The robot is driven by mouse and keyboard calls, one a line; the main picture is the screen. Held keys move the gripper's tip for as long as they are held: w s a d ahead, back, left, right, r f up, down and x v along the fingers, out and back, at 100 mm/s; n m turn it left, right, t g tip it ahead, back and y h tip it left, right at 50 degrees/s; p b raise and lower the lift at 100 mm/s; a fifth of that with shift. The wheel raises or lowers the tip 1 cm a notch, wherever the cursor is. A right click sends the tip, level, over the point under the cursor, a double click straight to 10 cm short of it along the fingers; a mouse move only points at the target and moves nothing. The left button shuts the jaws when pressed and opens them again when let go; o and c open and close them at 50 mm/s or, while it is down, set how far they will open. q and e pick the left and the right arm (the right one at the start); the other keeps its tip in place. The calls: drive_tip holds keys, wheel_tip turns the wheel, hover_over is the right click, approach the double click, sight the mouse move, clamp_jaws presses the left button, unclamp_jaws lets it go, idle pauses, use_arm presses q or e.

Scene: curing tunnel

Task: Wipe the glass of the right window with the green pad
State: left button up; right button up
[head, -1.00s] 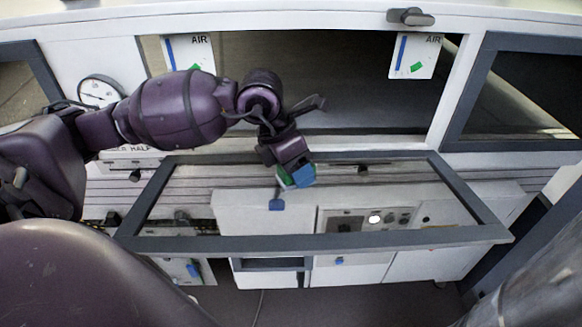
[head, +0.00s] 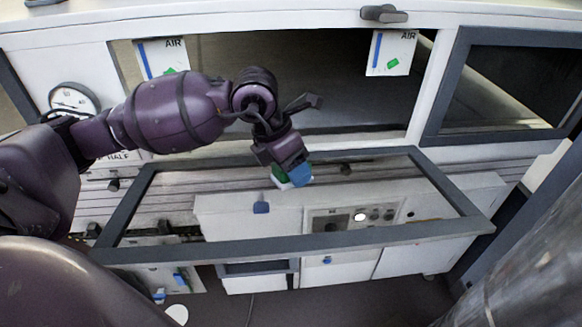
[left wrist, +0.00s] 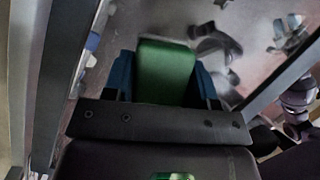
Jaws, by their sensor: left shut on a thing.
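My left gripper (head: 292,172) is shut on the green pad (head: 279,171). In the left wrist view the green pad (left wrist: 164,72) shows between two blue fingertips. An open window with a dark grey frame (head: 300,246) lies folded out below the middle tunnel opening. The pad is over its glass (head: 420,195), near the middle of the long side by the tunnel. I cannot tell whether the pad touches the glass. In the left wrist view the glass (left wrist: 258,60) shows blurred reflections. My right gripper is not in view.
A closed dark-framed window (head: 510,88) is at the right. Two AIR cards (head: 391,53) hang at the top of the opening, and a round gauge (head: 73,98) is at the left. A white control panel (head: 360,217) shows through the glass.

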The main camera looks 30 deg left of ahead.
use_arm(q)
drive_tip(key=r, duration=0.1)
drive_tip(key=r+p, duration=0.1)
drive_tip(key=r, duration=0.2)
drive_tip(key=shift+w+a+r, duration=0.1)
drive_tip(key=shift+w+a, duration=0.15)
drive_tip(key=shift+w, duration=0.05)
drive_tip(key=shift+r+p, duration=0.5)
drive_tip(key=shift+r, duration=0.05)
drive_tip(key=shift+a, duration=0.1)
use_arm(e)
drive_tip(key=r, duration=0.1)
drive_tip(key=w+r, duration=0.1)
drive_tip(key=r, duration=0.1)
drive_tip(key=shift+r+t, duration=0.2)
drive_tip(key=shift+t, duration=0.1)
use_arm(q)
drive_tip(key=shift+w, duration=0.1)
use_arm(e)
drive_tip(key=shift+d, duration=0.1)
use_arm(q)
drive_tip(key=shift+w+a+r+p, duration=0.15)
drive_tip(key=shift+r+p, duration=0.45)
drive_tip(key=shift+r, duration=0.9)
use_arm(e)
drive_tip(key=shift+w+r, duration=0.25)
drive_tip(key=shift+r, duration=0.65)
